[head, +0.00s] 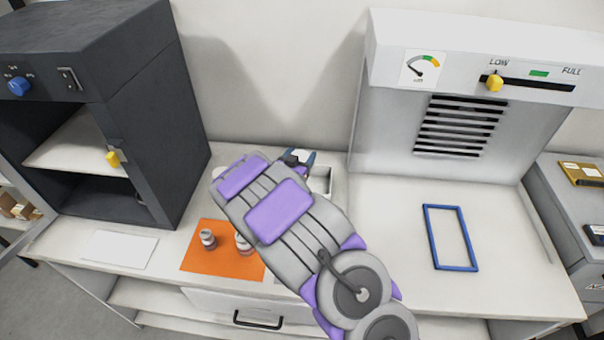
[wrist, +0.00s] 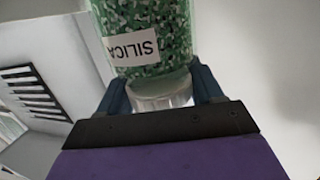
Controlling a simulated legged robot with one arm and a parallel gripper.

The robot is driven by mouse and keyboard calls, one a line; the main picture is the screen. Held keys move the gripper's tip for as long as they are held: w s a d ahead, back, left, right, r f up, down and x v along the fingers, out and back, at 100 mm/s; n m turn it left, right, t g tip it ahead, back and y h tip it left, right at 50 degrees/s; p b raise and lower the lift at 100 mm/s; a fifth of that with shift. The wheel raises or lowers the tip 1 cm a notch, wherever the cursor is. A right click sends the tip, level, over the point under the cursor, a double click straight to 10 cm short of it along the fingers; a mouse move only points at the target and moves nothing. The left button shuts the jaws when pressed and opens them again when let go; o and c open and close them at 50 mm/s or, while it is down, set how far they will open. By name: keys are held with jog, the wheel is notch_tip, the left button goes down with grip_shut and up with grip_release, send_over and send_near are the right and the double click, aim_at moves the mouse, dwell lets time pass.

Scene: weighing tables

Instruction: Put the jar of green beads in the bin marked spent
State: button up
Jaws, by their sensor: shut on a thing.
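The jar of green beads (wrist: 150,55) fills the top of the wrist view, its beads mixed green, white and dark. Its white label reads "SILICA", upside down. My gripper (wrist: 162,88) is shut on the jar, with blue fingers either side of its pale cap end. In the head view, my purple and grey arm hides the jar; only blue and dark parts of my gripper (head: 298,158) show beyond it, near the back wall. I see no bin marked spent in either view.
An orange mat (head: 205,262) holds small jars (head: 208,239), partly behind my arm. A pale open tray (head: 321,182) is partly hidden near my gripper. A dark cabinet (head: 160,130) stands left, a white hood (head: 480,50) right. A blue frame (head: 450,238) lies on the hood's clear surface.

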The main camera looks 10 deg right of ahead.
notch_tip(320, 180, down, 5)
jog(key=shift+f+b, duration=0.2)
jog(key=shift+b, duration=0.35)
jog(key=shift+r, duration=0.1)
jog(key=o, duration=1.3)
jog(key=shift+o, duration=0.2)
jog(key=p+v, duration=0.2)
jog(key=v, duration=1)
